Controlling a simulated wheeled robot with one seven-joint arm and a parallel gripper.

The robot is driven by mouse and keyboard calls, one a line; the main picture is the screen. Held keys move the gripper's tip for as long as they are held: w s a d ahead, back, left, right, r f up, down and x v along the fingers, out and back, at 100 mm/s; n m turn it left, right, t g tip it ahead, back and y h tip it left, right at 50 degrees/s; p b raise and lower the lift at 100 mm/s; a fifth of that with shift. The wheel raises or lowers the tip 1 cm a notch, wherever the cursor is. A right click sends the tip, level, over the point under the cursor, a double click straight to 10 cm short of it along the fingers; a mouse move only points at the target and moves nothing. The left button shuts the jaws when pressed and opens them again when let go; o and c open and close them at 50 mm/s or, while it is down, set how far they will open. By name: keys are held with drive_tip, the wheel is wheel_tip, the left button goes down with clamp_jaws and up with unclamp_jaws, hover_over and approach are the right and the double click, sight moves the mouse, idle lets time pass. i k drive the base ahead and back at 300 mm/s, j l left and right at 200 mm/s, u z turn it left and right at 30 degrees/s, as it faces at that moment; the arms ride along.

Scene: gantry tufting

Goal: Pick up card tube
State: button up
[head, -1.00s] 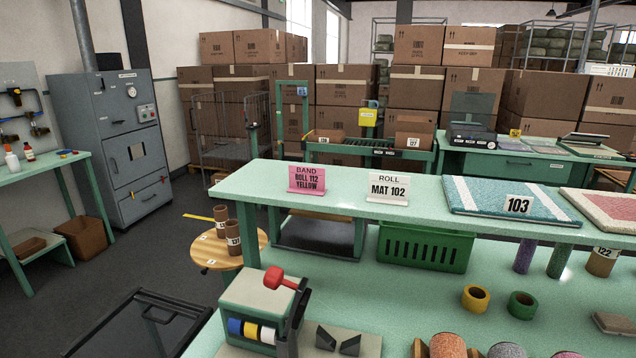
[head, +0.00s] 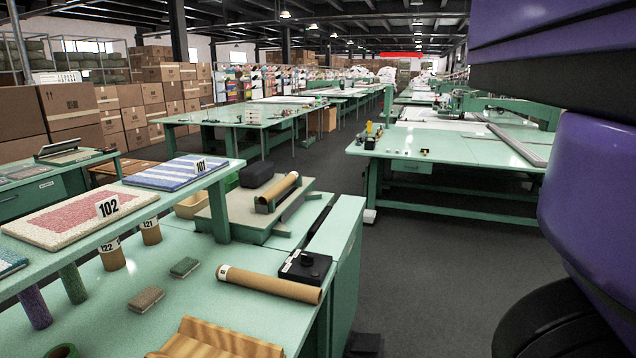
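A long brown card tube (head: 265,284) lies on its side on the green bench (head: 110,300) in the lower middle of the head view. It has a small white label near its left end. Its right end is close to the bench's right edge. A second brown tube (head: 284,186) rests on a cradle on a raised board behind it. Short upright brown tubes labelled 122 (head: 112,260) and 121 (head: 151,235) stand under the shelf. My gripper is not in view.
A black box (head: 306,264) sits right behind the long tube, very close to it. A wavy wooden rack (head: 215,343) lies in front. Two small blocks (head: 146,299) (head: 185,267) lie to the left. A shelf holds mats 102 (head: 75,212) and 101 (head: 183,172). The grey floor (head: 430,260) to the right is clear.

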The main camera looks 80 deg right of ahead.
sight(272, 193)
drive_tip(key=z, duration=1.65)
